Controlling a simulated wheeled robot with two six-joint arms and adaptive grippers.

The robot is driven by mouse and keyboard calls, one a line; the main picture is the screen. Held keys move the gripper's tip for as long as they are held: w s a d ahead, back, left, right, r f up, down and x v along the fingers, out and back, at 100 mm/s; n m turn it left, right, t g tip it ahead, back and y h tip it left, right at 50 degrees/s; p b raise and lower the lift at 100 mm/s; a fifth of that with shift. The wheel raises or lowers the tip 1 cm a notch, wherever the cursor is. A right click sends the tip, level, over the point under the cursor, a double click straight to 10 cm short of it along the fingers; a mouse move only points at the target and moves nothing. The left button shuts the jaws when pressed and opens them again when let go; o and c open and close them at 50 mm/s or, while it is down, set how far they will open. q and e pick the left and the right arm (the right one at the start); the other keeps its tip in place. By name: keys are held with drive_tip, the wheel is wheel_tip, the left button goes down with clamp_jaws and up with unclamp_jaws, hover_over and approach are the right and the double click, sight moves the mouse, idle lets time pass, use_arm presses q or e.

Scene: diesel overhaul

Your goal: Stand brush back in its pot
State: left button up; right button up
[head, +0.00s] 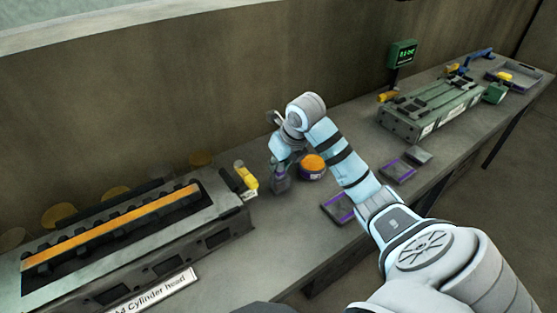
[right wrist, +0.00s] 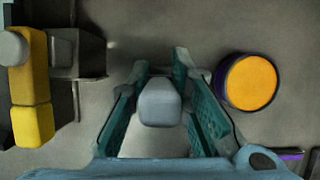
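My right gripper (head: 281,170) points down over the bench, left of a round purple pot-like item with an orange top (head: 313,167). In the right wrist view, its two teal fingers (right wrist: 161,90) stand apart, one on each side of a grey rounded block (right wrist: 160,102). I cannot tell whether they grip it. In the head view, a small grey item with a purple band (head: 280,184) shows under the gripper. The orange top (right wrist: 250,82) is right of the fingers, clear of them. I cannot identify the brush's bristles or its pot with certainty. My left gripper is out of view.
A long engine part with an orange strip (head: 115,228) and a "Cylinder head" label fills the left bench. A yellow-and-grey item (head: 245,176) stands left of the gripper. Purple-edged trays (head: 338,206) lie right. A green block (head: 432,108) and green screen (head: 403,54) are beyond.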

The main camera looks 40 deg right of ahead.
drive_tip(key=o, duration=0.4)
drive_tip(key=shift+r, duration=0.1)
